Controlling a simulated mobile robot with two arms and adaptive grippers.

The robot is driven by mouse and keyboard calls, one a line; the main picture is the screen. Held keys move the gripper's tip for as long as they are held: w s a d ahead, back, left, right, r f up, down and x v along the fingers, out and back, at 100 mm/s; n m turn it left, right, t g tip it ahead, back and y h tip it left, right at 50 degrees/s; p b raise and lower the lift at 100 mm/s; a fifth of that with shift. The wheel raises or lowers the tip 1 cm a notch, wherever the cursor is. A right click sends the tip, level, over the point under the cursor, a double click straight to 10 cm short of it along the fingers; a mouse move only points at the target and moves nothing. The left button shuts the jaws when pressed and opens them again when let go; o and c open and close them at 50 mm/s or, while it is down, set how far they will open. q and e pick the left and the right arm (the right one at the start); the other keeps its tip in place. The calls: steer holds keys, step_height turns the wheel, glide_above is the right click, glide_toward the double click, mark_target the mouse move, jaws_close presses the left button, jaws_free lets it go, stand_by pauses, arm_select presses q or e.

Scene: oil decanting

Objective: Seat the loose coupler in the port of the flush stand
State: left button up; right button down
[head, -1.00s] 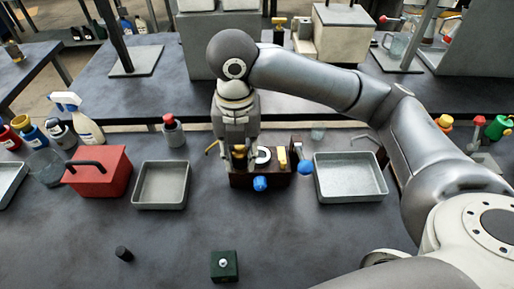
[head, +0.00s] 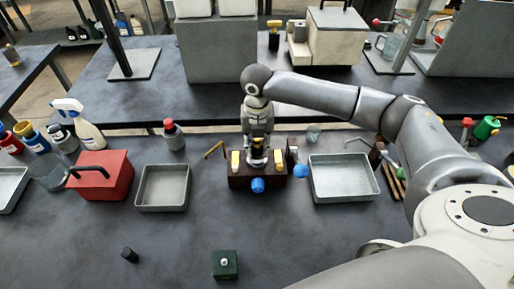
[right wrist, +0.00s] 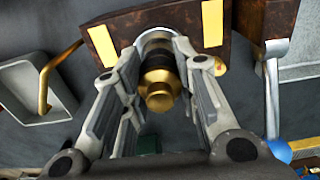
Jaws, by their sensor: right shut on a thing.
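The flush stand (head: 240,181) is a dark brown block with yellow strips and a blue knob (head: 257,185) on its front. It stands at the middle of the table, and part of its top (right wrist: 185,22) shows in the right wrist view. My right gripper (head: 258,155) is over the stand, pointing down. In the right wrist view its fingers (right wrist: 165,62) are closed on the brass and black coupler (right wrist: 160,88). The coupler's far end lines up with a pale ring between two yellow strips. I cannot tell whether it is inside the port. My left gripper is not in view.
Grey trays (head: 163,205) (head: 371,190) stand on both sides of the stand. A red box (head: 100,183) and bottles are at left. A green block (head: 225,265) and a black cylinder (head: 130,255) lie in front. The table between them is clear.

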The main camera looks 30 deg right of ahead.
mark_target(257, 140)
steer(key=shift+s+f+p, duration=0.1)
steer(key=shift+f+p, duration=0.25)
steer(key=shift+f, duration=0.6)
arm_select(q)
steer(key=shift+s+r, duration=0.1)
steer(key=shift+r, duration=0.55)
arm_select(e)
steer(key=shift+f, duration=0.15)
steer(key=shift+a+f, duration=0.1)
steer(key=c, duration=1.1)
jaws_free()
steer(key=shift+c, duration=0.2)
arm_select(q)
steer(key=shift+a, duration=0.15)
arm_select(e)
steer(key=shift+r+b, duration=0.3)
steer(key=shift+r, duration=0.15)
step_height(257, 140, up, 11)
steer(key=b, duration=0.2)
steer(key=shift+r+b, duration=0.2)
steer(key=shift+b, duration=0.2)
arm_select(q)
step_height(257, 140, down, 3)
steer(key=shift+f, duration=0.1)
